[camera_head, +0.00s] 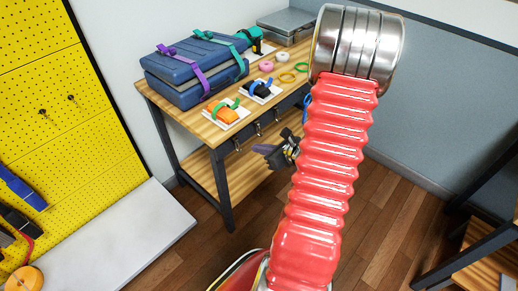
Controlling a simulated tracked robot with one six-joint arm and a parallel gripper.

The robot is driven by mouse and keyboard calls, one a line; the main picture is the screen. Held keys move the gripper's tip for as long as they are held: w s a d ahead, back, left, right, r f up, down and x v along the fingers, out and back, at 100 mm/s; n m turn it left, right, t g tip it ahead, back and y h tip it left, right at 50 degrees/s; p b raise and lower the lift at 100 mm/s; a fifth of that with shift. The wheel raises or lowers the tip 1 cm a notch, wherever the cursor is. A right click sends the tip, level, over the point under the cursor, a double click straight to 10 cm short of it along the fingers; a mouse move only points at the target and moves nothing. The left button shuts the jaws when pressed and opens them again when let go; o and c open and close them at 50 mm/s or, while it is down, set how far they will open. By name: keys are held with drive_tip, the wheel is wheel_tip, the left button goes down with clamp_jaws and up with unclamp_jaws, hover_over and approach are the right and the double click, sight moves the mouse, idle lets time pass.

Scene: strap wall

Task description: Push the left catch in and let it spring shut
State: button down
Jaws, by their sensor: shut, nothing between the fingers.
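A blue case (188,76) lies on the wooden workbench (222,140), with a purple strap (188,66) at left and a teal strap (218,46) at right. No catch can be made out clearly on the case at this size, so I cannot tell the left catch's state. My gripper (264,150) is small and dark, partly behind my red arm. It is shut and empty, in front of and below the bench's front edge, to the right of the case and apart from it.
White plates carry an orange block (225,114) and a black block (262,87) with straps. Pink and green rings lie behind them. Small hooks (257,129) hang on the bench's front edge. A yellow pegboard (40,100) stands left. Floor in front is clear.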

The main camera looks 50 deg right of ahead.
drive_tip(key=shift+w, duration=0.2)
drive_tip(key=x, duration=0.8)
drive_tip(key=shift+w+f, duration=0.25)
drive_tip(key=shift+w, duration=0.05)
idle(0.6)
drive_tip(key=shift+a, duration=0.1)
idle(0.3)
drive_tip(key=shift+r, duration=0.1)
drive_tip(key=v, duration=0.6)
idle(0.7)
idle(0.5)
